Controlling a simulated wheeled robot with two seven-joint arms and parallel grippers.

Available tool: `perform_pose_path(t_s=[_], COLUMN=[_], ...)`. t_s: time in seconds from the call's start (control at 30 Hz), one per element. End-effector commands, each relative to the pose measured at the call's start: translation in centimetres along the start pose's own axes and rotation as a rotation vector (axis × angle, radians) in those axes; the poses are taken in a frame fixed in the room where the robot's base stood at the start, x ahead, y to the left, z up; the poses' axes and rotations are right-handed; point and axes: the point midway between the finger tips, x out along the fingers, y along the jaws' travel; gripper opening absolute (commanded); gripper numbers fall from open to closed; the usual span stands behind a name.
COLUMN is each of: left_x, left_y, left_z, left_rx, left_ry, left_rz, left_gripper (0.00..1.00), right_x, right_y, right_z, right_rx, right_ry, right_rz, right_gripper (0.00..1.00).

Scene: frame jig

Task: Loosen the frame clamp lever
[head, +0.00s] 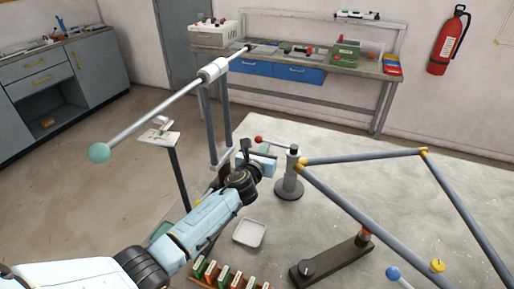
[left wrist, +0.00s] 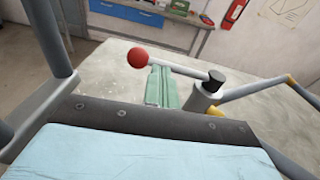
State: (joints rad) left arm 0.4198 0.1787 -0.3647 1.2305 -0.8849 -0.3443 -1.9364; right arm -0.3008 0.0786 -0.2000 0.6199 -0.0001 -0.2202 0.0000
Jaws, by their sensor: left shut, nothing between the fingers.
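The clamp lever is a thin metal rod with a red ball (head: 258,139) at its left end. Its other end meets a black-capped grey post (head: 291,170) on a round base. In the left wrist view, the red ball (left wrist: 138,58) is left of the green fingers and the black cap (left wrist: 216,77) is right of them. My left gripper (head: 264,150) is shut and empty, close to the lever; its green fingers (left wrist: 162,88) show below the rod in the left wrist view. I cannot tell whether they touch it. Blue-grey frame tubes (head: 365,157) with yellow joints run right from the post. My right gripper is not in view.
A long rod with a teal ball (head: 99,153) crosses the upper left on an upright stand. A white tray (head: 249,233), a row of coloured blocks (head: 222,275) and a brown bar (head: 330,262) lie in front. A workbench (head: 300,62) stands behind.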

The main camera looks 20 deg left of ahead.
Motion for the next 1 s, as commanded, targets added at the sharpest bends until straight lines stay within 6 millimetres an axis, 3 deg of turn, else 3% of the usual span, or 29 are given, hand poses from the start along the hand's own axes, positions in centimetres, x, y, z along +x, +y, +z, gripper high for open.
perform_pose_path(t_s=[0.37, 1.0], left_x=[1.3, 0.71], left_y=[-1.12, -1.13], left_z=[0.08, -0.22], left_rx=[0.002, 0.002], left_ry=[0.0, 0.002], left_rz=[-0.016, -0.017], left_gripper=[0.0, 0.0], right_x=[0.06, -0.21], right_y=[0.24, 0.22], right_z=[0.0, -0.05], right_rx=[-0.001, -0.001], right_ry=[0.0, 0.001], right_rz=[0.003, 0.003], right_gripper=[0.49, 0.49])
